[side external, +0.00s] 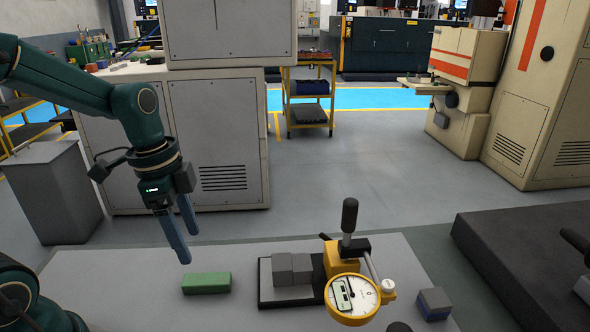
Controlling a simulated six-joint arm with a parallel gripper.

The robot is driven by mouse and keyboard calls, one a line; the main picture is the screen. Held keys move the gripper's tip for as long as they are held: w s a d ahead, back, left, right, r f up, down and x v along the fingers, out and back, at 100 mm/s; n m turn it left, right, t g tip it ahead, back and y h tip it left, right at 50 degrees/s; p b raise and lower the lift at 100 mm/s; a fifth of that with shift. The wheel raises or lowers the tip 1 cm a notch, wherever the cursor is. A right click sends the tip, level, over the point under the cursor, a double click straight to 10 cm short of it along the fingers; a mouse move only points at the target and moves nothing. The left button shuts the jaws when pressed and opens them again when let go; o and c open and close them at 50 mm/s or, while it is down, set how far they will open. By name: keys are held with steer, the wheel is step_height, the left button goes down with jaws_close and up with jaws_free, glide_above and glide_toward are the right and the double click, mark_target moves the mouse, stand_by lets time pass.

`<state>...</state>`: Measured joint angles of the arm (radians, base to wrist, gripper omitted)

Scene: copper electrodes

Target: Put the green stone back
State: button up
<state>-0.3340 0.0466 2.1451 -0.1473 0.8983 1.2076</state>
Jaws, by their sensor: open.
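The green stone (207,283) is a flat green block lying on the grey work table at the left of the dial gauge. My gripper (187,243) has two blue fingers pointing down, and hangs above and slightly left of the stone. It is open and nothing shows between its fingers. The fingertips look apart from the stone, though the exact height gap is hard to judge from this view.
A dial gauge (353,297) on a yellow stand with a black post stands right of the stone. Grey blocks (292,268) sit on a dark plate beside it. A small blue-grey block (434,304) lies further right. The table (130,275) is bare left of the stone.

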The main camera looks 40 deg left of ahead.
steer(key=s+d+r+n+t+y, duration=0.1)
steer(key=s+d+r+n+t, duration=0.3)
steer(key=s+n, duration=0.3)
steer(key=shift+d+r+n+t, duration=0.3)
steer(key=shift+d+r+n, duration=0.3)
steer(key=shift+r+n, duration=0.35)
steer(key=shift+f, duration=0.1)
